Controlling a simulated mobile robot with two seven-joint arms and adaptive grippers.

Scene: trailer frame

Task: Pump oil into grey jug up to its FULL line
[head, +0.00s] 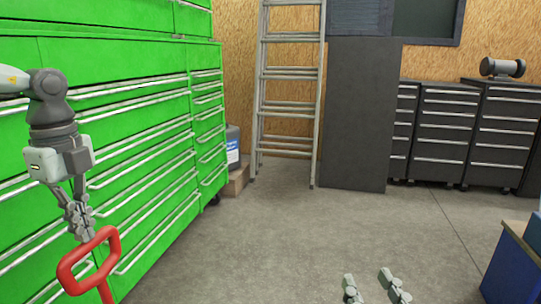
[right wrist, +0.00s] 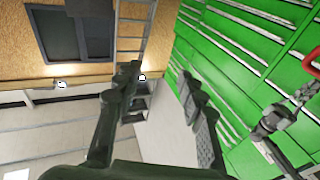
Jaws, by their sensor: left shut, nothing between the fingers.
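A red loop-shaped handle (head: 112,240) shows at the lower left of the head view, its shaft running out of the bottom edge. My left gripper (head: 84,238) points down with its fingers shut, right at the top of this handle. They look close together, but I cannot tell whether they touch. The red handle also shows at the right edge of the right wrist view (right wrist: 312,60). My right gripper (head: 372,285) is open and empty at the bottom of the head view, its two fingers well apart in the right wrist view (right wrist: 158,78). I see no grey jug in either view.
A green drawer cabinet (head: 130,140) fills the left side. A grey container with a blue-white label (head: 233,147) stands beyond it. A ladder (head: 290,100) and dark drawer units (head: 445,130) line the back. A blue box-like thing (head: 515,265) is lower right. The middle floor is clear.

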